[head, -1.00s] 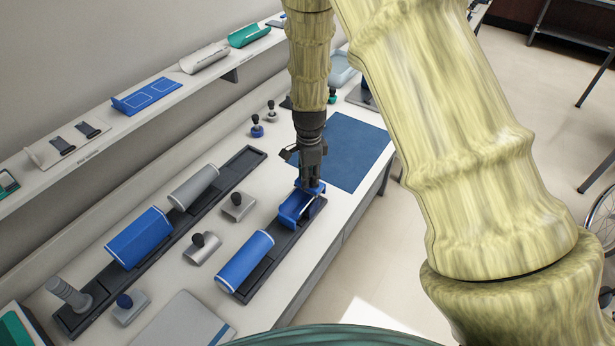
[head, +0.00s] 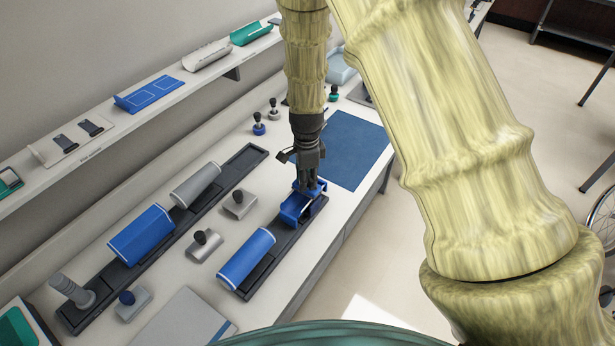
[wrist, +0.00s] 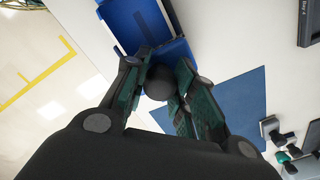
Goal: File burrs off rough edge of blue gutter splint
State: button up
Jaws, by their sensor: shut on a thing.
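My gripper (head: 308,183) points down over the far end of the front dark rail. In the wrist view its fingers (wrist: 158,85) are shut around a dark round knob (wrist: 158,82). What the knob is fixed to is mostly hidden by the fingers. A blue gutter splint piece (head: 292,212) sits on the rail directly under the gripper; blue surface shows beyond the knob in the wrist view (wrist: 130,25). Contact between the held thing and the splint edge cannot be told. Another blue, half-round piece with a pale edge (head: 247,258) lies nearer on the same rail.
A second dark rail holds a blue piece (head: 142,234) and a grey piece (head: 196,184). Grey knobbed blocks (head: 205,245) stand between the rails. A flat blue mat (head: 350,148) lies clear beyond the gripper. A wall shelf (head: 100,143) with splints runs along the left.

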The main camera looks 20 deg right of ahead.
jog(key=shift+s+a, duration=0.6)
jog(key=shift+a, duration=0.2)
jog(key=shift+s+a+p, duration=0.1)
jog(key=shift+p, duration=0.2)
jog(key=shift+s+a, duration=0.55)
jog(key=shift+a, duration=0.15)
jog(key=shift+s+a+p, duration=0.5)
jog(key=shift+s+a, duration=0.1)
jog(key=shift+a, duration=0.2)
jog(key=shift+w+d, duration=0.15)
jog(key=shift+w+d+f, duration=0.1)
jog(key=shift+w+d, duration=0.4)
jog(key=shift+d, duration=0.15)
